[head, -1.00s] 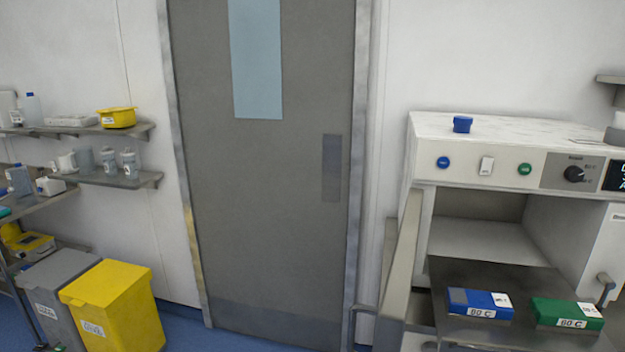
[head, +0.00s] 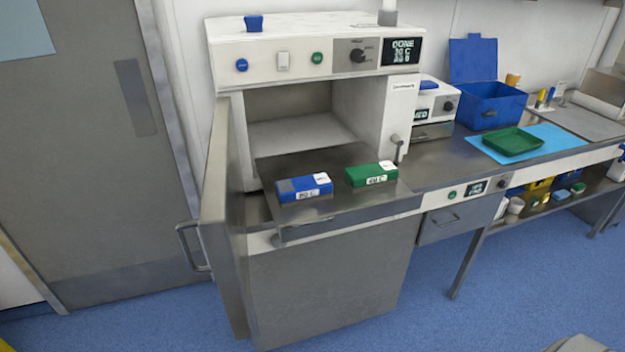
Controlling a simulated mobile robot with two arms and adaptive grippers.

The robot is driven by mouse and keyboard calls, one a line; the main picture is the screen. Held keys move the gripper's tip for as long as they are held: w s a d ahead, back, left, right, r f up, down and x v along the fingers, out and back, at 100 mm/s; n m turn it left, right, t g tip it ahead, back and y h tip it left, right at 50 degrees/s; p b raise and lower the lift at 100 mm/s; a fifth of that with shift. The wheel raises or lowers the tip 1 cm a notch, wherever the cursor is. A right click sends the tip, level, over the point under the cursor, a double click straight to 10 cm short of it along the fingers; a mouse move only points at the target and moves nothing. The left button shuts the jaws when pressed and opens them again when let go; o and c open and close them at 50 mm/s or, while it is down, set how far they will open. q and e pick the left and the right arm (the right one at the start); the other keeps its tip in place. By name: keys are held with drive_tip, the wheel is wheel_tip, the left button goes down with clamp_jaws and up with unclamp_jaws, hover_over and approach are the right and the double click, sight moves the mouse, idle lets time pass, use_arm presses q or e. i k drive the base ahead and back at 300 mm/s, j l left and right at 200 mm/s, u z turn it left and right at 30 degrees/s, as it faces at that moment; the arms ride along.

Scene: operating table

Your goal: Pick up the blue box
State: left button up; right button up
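A small blue box (head: 304,187) with a white label lies flat on the pulled-out metal tray (head: 345,212) of the oven-like machine (head: 300,50). The label is small and seems to read 80 C. A green box (head: 371,174) of similar shape lies to its right on the same tray, apart from it. A larger blue container (head: 490,105) with its lid raised stands on the counter farther right. A small blue cup-like item (head: 254,23) stands on top of the machine. Neither of my grippers is in view.
The machine's door (head: 222,220) stands open on the left, its handle toward the grey room door (head: 90,140). A green tray (head: 512,142) lies on a light blue mat (head: 560,133) on the counter.

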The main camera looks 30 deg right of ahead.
sight(315, 186)
drive_tip(key=z, duration=1.1)
